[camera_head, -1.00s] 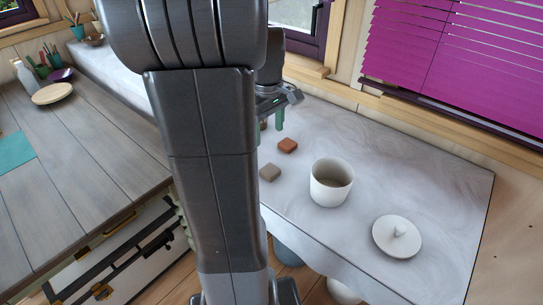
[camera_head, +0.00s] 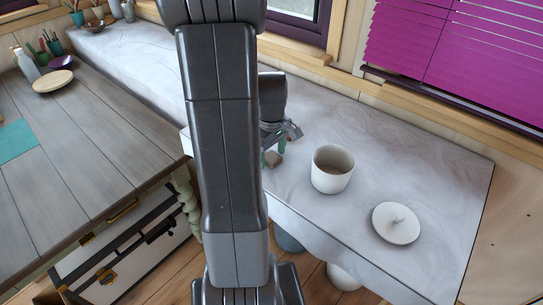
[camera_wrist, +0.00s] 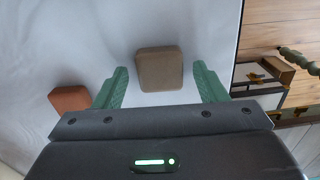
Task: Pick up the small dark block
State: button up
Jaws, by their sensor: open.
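A small grey-brown block (camera_wrist: 160,69) lies on the pale marbled worktop and shows between my fingertips in the wrist view. It also shows partly in the head view (camera_head: 273,159), close below my gripper (camera_head: 276,148). My gripper, with green fingers, is open and points down at it; in the wrist view (camera_wrist: 161,80) a finger stands on either side of it. I cannot tell whether the tips reach down beside it. A reddish-brown block (camera_wrist: 70,99) lies outside the left finger in the wrist view; it is hidden in the head view. No block looks clearly darkest.
A white pot (camera_head: 333,170) stands open on the worktop (camera_head: 430,170), right of my gripper. Its round lid (camera_head: 396,223) lies nearer the front right. A wooden table (camera_head: 80,150) stands at left, with a chest (camera_head: 130,255) below. A window and purple blind are behind.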

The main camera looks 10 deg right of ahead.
aim_at(272, 157)
jog(key=c, duration=1.1)
jog(key=shift+c, duration=0.2)
notch_tip(272, 157, up, 10)
